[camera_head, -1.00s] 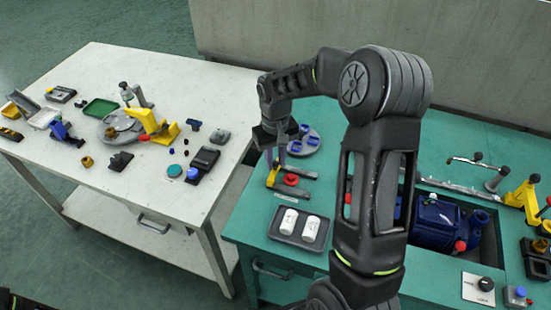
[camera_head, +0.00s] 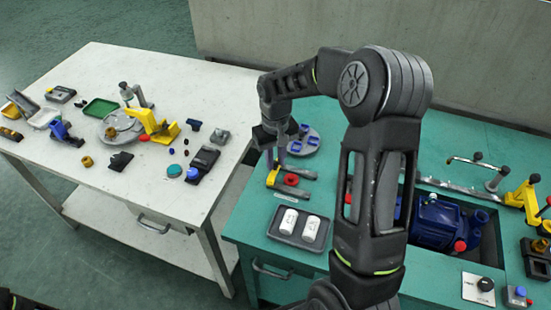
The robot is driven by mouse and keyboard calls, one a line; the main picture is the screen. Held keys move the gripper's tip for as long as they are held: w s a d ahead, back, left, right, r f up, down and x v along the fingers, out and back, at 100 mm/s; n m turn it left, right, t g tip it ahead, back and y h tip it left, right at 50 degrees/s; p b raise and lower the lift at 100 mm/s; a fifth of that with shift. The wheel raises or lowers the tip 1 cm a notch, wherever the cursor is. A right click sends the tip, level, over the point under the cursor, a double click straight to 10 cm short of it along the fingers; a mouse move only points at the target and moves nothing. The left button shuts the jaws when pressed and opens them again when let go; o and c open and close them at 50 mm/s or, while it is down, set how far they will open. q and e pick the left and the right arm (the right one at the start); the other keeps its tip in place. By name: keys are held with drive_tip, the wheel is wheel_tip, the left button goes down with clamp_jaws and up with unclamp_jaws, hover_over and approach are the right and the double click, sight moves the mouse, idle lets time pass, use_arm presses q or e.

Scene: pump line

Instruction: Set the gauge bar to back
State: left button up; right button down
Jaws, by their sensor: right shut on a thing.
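My right gripper (camera_head: 275,140) hangs over the left part of the teal bench, pointing down, and is shut. A yellow piece with grey strips, which I take for the gauge bar (camera_head: 273,178), sits just below it beside a red ring (camera_head: 291,180). A thin pale upright part shows between the gripper and this fixture. The gripper seems to be shut on it, but the jaws' contact is mostly hidden by the dark wrist. My left gripper is not in view.
A dark tray (camera_head: 277,236) with two white cylinders stands in front of the fixture. A round grey plate (camera_head: 304,151) with blue pieces is behind it. A blue pump (camera_head: 437,222) is partly hidden by my arm. The white table (camera_head: 90,190) at left holds many parts.

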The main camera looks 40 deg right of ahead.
idle(0.4)
drive_tip(key=s+d, duration=0.2)
drive_tip(key=s, duration=0.1)
drive_tip(key=s+d+b, duration=0.1)
drive_tip(key=s+d, duration=0.1)
drive_tip(key=s, duration=0.1)
drive_tip(key=s+d, duration=0.2)
drive_tip(key=s, duration=0.1)
drive_tip(key=shift+d, duration=0.25)
drive_tip(key=c, duration=1.3)
unclamp_jaws()
drive_tip(key=shift+s, duration=0.2)
drive_tip(key=shift+o, duration=0.2)
drive_tip(key=shift+w, duration=0.1)
drive_tip(key=shift+r, duration=0.55)
wheel_tip(320, 180, up, 7)
drive_tip(key=b, duration=0.1)
